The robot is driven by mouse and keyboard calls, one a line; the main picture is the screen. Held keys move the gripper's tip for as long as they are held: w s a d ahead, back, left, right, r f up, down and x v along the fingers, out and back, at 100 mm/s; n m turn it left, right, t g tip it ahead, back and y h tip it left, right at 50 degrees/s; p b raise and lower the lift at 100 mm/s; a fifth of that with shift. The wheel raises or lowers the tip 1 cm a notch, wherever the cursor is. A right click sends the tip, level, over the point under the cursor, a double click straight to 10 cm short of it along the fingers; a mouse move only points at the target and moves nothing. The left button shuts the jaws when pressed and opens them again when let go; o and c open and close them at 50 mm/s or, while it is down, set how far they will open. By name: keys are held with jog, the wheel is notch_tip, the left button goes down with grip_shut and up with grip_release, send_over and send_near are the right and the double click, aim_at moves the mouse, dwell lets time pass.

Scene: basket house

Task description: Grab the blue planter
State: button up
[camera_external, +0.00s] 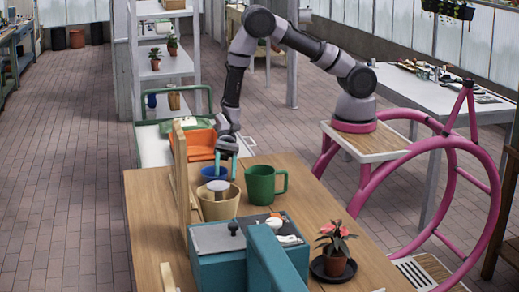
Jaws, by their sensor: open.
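The blue planter (207,173) stands on the wooden table, behind a tan pot and left of a green mug. My gripper (226,168) reaches down from above at the planter's right side. Its two teal fingers are apart, one at the planter's rim or over its opening and the other near its right edge. I cannot tell whether the fingers touch the planter. Part of the planter is hidden behind the tan pot and the fingers.
A tan pot (220,209) with a greyish top stands just in front of the planter. A green mug (263,185) is to the right. An orange bin (201,142), an upright wooden board (180,175), a teal box (232,272) and a flowering potted plant (335,262) are also near. Bare tabletop lies right of the mug.

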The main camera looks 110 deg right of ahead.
jog(key=shift+w+a+f, duration=0.2)
jog(key=shift+a+f, duration=0.1)
jog(key=shift+a, duration=0.25)
grip_shut()
